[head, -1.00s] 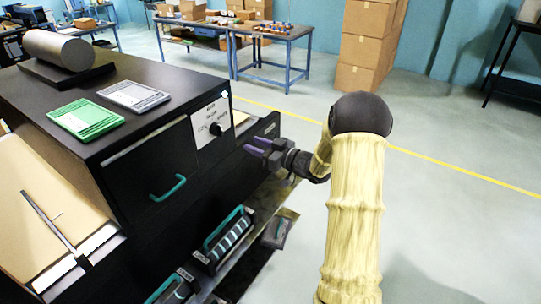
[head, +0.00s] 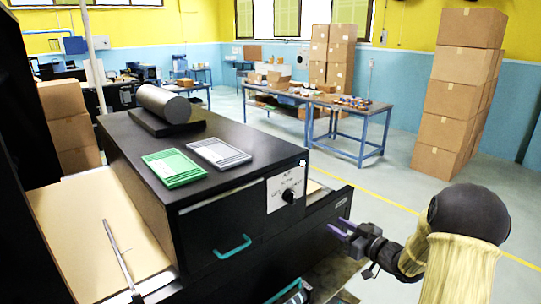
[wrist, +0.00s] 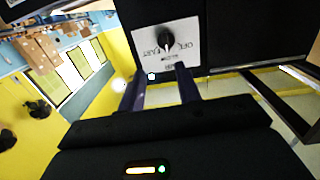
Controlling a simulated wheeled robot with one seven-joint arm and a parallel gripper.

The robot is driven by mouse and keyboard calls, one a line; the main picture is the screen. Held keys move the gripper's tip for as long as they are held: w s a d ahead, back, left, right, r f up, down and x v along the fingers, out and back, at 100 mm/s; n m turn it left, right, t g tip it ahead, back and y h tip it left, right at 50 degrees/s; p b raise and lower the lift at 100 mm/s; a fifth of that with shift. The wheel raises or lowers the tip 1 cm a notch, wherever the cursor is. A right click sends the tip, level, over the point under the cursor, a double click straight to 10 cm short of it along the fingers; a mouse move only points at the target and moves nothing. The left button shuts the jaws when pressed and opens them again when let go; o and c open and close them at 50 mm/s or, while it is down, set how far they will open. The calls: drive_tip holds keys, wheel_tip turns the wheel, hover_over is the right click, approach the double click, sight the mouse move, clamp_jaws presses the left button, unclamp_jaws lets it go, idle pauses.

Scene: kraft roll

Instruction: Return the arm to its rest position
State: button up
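My gripper (head: 342,230) is at the lower right of the head view, beside the right end of the black machine (head: 196,226). Its two purple fingers are apart with nothing between them. They also show apart in the wrist view (wrist: 160,88). The fingers point toward the machine's front, near the white panel with a black knob (head: 288,196). The panel and knob also show in the wrist view (wrist: 166,40), beyond the fingertips. A gap to the panel is visible there. My arm is bent, with its elbow at the right of the head view.
A green tray (head: 173,168) and a grey tray (head: 219,153) lie on the machine, with a grey roll (head: 164,104) behind. A teal handle (head: 232,247) is on its front. Blue-legged tables (head: 349,105) and stacked cartons (head: 459,90) stand behind. The floor between is clear.

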drive_tip(key=s+a+f+m+g+h, duration=0.2)
drive_tip(key=s+a+g+h, duration=0.1)
drive_tip(key=s, duration=0.5)
drive_tip(key=s+a+f+m+g+h, duration=0.2)
drive_tip(key=s+a+g+h, duration=0.1)
drive_tip(key=s, duration=0.6)
drive_tip(key=s+a+f+m+g+h, duration=0.2)
drive_tip(key=s+g, duration=0.4)
drive_tip(key=s, duration=0.3)
drive_tip(key=shift+a+m+h, duration=0.4)
drive_tip(key=shift+a+h, duration=0.3)
drive_tip(key=shift+a, duration=0.5)
drive_tip(key=shift+s, duration=0.1)
